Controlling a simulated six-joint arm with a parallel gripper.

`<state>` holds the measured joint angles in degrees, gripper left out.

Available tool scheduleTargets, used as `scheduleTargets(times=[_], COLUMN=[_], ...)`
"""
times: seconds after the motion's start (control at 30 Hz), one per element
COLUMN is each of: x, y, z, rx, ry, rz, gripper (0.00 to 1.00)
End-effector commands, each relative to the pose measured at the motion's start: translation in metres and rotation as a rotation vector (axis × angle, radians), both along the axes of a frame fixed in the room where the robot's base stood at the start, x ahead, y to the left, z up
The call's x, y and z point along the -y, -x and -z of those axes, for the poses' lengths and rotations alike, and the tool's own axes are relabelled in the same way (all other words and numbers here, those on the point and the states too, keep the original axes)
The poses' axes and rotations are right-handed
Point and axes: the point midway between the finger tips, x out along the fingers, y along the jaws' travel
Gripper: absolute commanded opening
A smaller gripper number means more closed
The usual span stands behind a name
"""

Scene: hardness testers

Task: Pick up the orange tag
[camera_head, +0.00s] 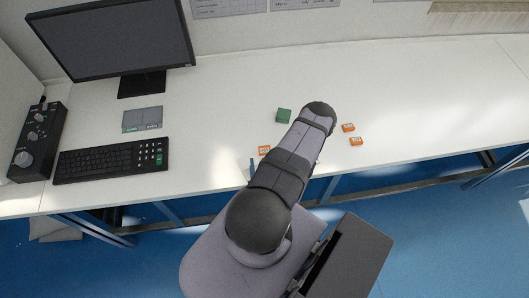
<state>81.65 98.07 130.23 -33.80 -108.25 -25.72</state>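Three small orange tags with pale faces lie on the white desk. One orange tag (264,151) is left of my arm, near the desk's front edge. A second orange tag (348,127) lies just right of the arm, and a third orange tag (356,141) lies slightly nearer the front edge, close to the second. My arm reaches across the desk's front edge between the left tag and the right pair. My gripper cannot be made out; the arm's own links hide that area.
A green block (283,115) sits left of the arm's far end. A monitor (115,38), keyboard (112,160), grey pad (142,119) and black control box (37,140) occupy the left. A small blue item (252,165) shows beside the arm. The desk's right side (440,100) is clear.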

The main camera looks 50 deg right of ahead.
Motion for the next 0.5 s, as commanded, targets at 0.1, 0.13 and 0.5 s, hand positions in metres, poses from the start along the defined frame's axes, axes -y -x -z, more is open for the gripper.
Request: scheduleTargets(times=[0.1, 0.13, 0.5], x=[0.0034, 0.0035, 0.0044], y=[0.0073, 0.0087, 0.0131], z=[0.0038, 0.0034, -0.0003], rx=[-0.001, -0.002, -0.013], ry=[0.005, 0.006, 0.010], rz=[-0.001, -0.001, -0.008], gripper=[0.58, 0.58, 0.58])
